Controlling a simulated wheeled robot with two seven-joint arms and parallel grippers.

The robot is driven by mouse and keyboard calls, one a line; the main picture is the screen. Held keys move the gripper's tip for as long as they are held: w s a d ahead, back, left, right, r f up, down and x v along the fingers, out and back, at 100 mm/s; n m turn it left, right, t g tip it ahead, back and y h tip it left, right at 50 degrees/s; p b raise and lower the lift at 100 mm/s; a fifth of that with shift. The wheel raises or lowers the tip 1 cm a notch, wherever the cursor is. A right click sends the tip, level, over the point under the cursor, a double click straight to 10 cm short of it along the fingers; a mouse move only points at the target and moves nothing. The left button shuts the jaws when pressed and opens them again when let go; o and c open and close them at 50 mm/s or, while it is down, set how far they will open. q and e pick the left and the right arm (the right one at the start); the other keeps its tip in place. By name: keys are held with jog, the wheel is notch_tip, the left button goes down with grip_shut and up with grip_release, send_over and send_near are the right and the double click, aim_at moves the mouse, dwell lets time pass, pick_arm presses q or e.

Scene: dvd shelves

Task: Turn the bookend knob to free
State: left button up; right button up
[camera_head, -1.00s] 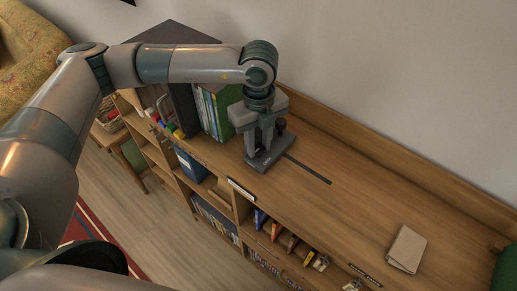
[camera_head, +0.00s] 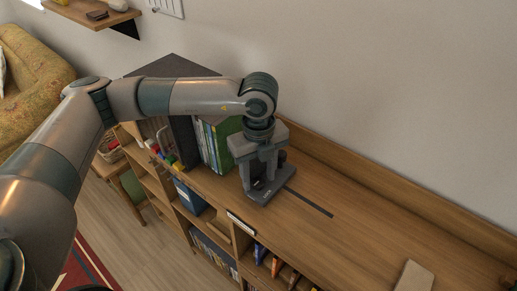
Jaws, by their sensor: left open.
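The fingers and wrist cover most of the bookend's upper part. The knob is too small and too hidden for me to tell how it is turned, or whether the fingers touch it. Upright DVD cases (camera_head: 216,143) with a green one (camera_head: 229,132) at the end stand left of the bookend. My right gripper is not in view.
The shelf top (camera_head: 360,225) right of the slot is mostly clear. A tan booklet (camera_head: 414,277) lies near the bottom right. A raised wooden back edge (camera_head: 380,192) runs along the wall. Lower compartments (camera_head: 218,241) hold more items. A wall shelf (camera_head: 95,14) hangs at upper left.

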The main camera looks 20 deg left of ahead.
aim_at(258, 181)
pick_arm(q)
notch_tip(258, 181, up, 17)
jog(key=b, duration=0.5)
dwell(0.5)
